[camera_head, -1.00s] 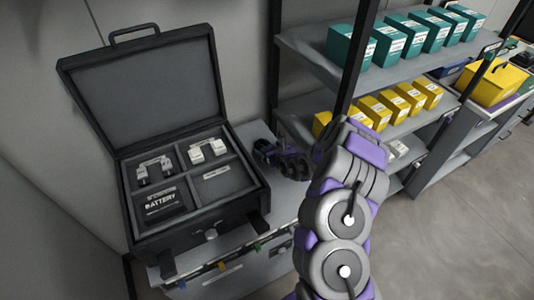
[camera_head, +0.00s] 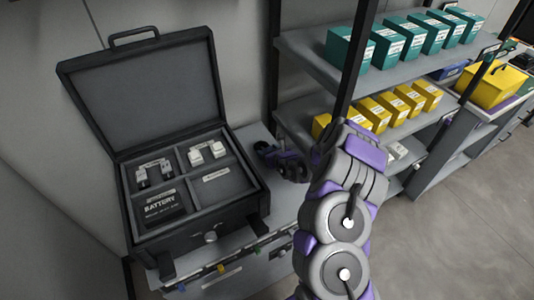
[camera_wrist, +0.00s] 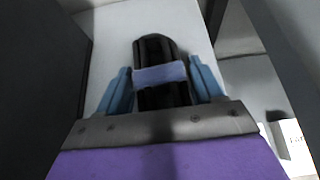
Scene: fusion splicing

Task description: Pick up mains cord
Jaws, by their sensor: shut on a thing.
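The mains cord (camera_wrist: 153,55) shows in the wrist view as a black bundled coil with a pale blue-grey band (camera_wrist: 160,75) around it. My gripper (camera_wrist: 160,88) has a blue finger on each side of the coil and is shut on it. In the head view my gripper (camera_head: 290,167) is at the right of the open case, over the cabinet top, mostly hidden by my own arm. A dark piece of the cord (camera_head: 264,150) shows there beside the case. Whether the cord touches the surface cannot be told.
An open black case (camera_head: 258,190) stands on the cabinet at left, with a battery (camera_head: 163,207) and white-and-black parts in its compartments. Shelves (camera_head: 300,55) at right hold teal boxes (camera_head: 385,47) and yellow boxes (camera_head: 375,110). A dark shelf post (camera_head: 358,60) stands close to my arm.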

